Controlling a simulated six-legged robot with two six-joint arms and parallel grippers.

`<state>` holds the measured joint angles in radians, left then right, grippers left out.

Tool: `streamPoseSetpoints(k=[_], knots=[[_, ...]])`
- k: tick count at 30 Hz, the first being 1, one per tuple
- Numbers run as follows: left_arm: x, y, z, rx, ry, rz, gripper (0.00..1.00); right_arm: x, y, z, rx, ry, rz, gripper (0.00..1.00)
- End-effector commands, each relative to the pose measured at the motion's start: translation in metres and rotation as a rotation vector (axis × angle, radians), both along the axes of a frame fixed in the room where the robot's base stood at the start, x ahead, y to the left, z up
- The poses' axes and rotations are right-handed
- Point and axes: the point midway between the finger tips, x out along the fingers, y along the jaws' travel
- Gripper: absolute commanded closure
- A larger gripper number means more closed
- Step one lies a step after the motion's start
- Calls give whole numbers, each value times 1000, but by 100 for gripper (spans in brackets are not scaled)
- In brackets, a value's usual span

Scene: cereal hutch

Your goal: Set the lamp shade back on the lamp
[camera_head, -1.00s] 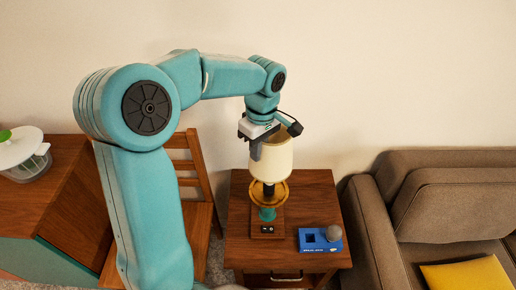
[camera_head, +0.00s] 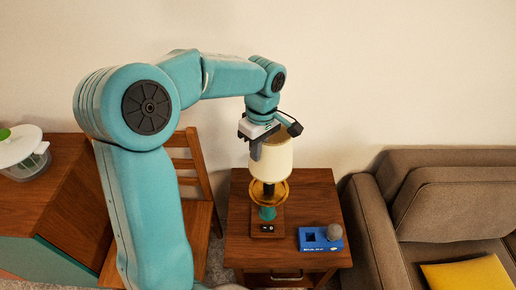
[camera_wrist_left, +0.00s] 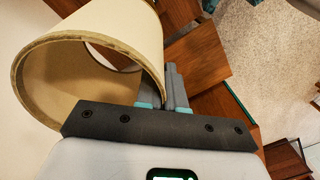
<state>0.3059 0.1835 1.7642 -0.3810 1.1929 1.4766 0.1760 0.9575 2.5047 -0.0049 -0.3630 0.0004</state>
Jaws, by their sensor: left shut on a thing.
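The cream lamp shade (camera_head: 274,164) is upright in the head view, right over the lamp (camera_head: 268,212). The lamp has a brass ring, a dark socket part and a teal stem on a wooden base, and stands on the side table. My left gripper (camera_head: 256,149) is shut on the left part of the shade's wall near its upper rim. In the left wrist view the shade (camera_wrist_left: 96,55) shows its open end and hollow inside, with the left gripper (camera_wrist_left: 174,88) at its edge. The shade hides the lamp's top, so I cannot tell whether they touch. My right gripper is not in view.
A brown sofa (camera_head: 375,222) stands at the right, a wooden chair (camera_head: 199,215) at the left. A wall is behind.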

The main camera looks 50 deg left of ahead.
Motion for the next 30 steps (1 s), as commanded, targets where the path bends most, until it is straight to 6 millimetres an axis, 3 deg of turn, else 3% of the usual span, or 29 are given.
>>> streamPoseSetpoints(k=[30], knots=[[0,0,-36,0,1,0,100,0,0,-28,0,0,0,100]])
